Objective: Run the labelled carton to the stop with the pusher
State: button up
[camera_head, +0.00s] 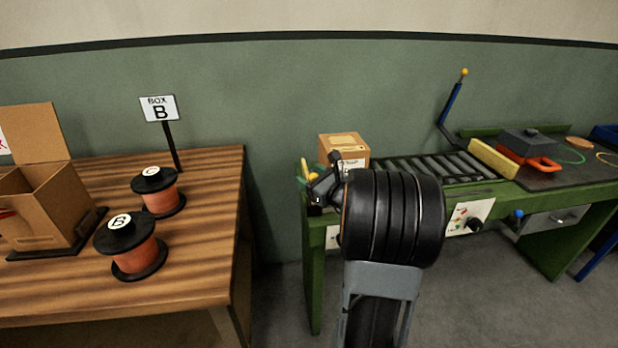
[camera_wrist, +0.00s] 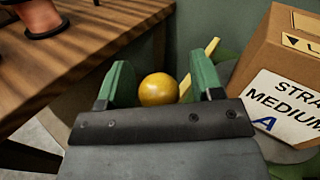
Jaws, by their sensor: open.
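The labelled carton (camera_head: 344,148) stands at the left end of the roller conveyor (camera_head: 440,168). In the wrist view the carton (camera_wrist: 285,80) is at the right, with a white label reading "STRA… MEDIUM A". A yellow ball knob (camera_wrist: 158,89), apparently the pusher's handle, shows between the green fingers of my gripper (camera_wrist: 162,82). The gripper is open, with a visible gap on the ball's left side; contact on the right is unclear. In the head view my gripper (camera_head: 314,180) is beside the conveyor's left end, partly hidden by my arm. A yellow bar (camera_head: 492,158) lies across the rollers' right end.
A wooden table (camera_head: 205,240) at the left holds two orange spools (camera_head: 133,247) (camera_head: 160,193) and an open box (camera_head: 45,210). A blue lever (camera_head: 451,103) rises behind the conveyor. A red-handled tool (camera_head: 525,150) lies right of the yellow bar. The visible rollers right of the carton are clear.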

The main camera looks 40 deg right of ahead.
jog(key=shift+w, duration=0.25)
jog(key=shift+c, duration=0.2)
grip_shut()
dwell(0.3)
